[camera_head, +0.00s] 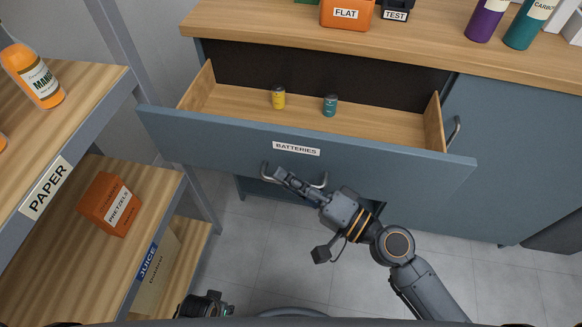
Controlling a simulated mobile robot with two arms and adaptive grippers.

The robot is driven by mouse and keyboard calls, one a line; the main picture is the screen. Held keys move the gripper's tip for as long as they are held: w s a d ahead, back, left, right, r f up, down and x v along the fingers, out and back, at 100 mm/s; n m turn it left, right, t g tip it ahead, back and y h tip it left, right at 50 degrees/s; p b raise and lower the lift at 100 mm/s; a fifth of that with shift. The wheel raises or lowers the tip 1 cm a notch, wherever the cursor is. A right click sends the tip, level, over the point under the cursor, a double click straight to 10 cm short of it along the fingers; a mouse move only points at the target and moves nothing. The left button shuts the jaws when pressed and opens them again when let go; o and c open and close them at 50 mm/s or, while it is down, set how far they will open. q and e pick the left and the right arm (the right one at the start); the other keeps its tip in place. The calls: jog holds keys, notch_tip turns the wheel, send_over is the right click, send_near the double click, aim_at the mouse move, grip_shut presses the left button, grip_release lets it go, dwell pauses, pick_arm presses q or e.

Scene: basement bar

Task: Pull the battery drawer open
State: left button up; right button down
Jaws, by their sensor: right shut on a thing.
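The battery drawer (375,147) has a blue-grey front with a "BATTERIES" label (296,149). It stands pulled out from the cabinet, so its wooden inside shows. A yellow battery (278,97) and a teal battery (330,105) stand upright in it. My right gripper (284,176) is shut on the drawer's handle (322,181), a curved metal bar below the label. Part of the bar is hidden by the fingers. A dark part of my left arm (203,305) shows at the bottom edge, but its fingers cannot be made out.
A wooden counter (420,45) above the drawer holds an orange "FLAT" box (345,13), a dark "TEST" item (396,11) and bottles. At left, a shelf holds an orange bottle (38,78), a pretzels box (109,204) and a juice carton (155,270). Grey tiled floor is clear below.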

dwell(0.3)
jog(key=c, duration=1.4)
grip_release()
jog(key=r+v, duration=0.1)
jog(key=v, duration=1.1)
jog(key=shift+f, duration=0.5)
